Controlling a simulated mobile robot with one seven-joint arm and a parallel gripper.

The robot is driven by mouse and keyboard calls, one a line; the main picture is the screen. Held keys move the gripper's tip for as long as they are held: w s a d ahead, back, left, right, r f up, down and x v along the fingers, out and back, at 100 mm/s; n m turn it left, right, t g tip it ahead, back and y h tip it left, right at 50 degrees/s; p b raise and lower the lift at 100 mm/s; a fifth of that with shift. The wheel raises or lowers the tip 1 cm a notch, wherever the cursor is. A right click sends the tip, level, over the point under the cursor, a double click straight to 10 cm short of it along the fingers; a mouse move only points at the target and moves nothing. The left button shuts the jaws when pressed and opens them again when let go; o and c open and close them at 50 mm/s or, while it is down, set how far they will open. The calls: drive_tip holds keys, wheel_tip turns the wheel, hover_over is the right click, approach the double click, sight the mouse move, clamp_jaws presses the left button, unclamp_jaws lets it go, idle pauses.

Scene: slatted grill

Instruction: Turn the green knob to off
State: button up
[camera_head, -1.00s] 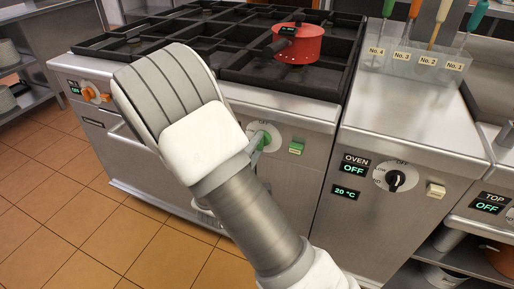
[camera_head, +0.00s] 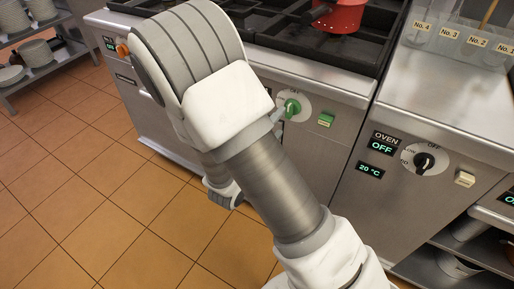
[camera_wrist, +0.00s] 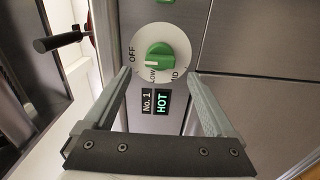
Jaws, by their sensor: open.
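The green knob (camera_wrist: 160,56) sits on a round white dial on the stove front, with OFF, LOW and MID printed around it. Its white mark points toward LOW. A small display (camera_wrist: 160,101) below it reads No. 1 HOT. My gripper (camera_wrist: 160,73) is open and empty, its fingers spread to the left and right just below the knob in the wrist view. I cannot tell whether a finger touches the dial. In the head view the knob (camera_head: 291,107) shows just right of my arm, which hides most of my gripper.
A green switch (camera_head: 326,120) is right of the knob. The oven's black knob (camera_head: 424,161) is farther right. In the wrist view a bar handle (camera_wrist: 62,41) lies left of the dial. The tiled floor (camera_head: 70,200) is clear at left.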

drive_tip(key=p+v, duration=0.1)
drive_tip(key=v, duration=1.1)
drive_tip(key=shift+s, duration=0.1)
drive_tip(key=s+d+r+m+g+y, duration=0.1)
drive_tip(key=s+d+r+m+g, duration=0.35)
drive_tip(key=s+d+g, duration=0.2)
drive_tip(key=s+d+r+m+g+y, duration=0.25)
drive_tip(key=s+d+m+g, duration=0.25)
drive_tip(key=d+g, duration=0.3)
drive_tip(key=a+r+t+y+p, duration=0.2)
drive_tip(key=r+p, duration=0.8)
drive_tip(key=r, duration=0.5)
drive_tip(key=a+r+m+t+y+p, duration=0.1)
drive_tip(key=r+t+y+p, duration=0.2)
drive_tip(key=r+p, duration=0.8)
wheel_tip(320, 180, up, 5)
drive_tip(key=shift+s+a+f+y, duration=0.15)
drive_tip(key=shift+s+a+y, duration=0.3)
drive_tip(key=shift+y, duration=0.6)
drive_tip(key=shift+t, duration=0.25)
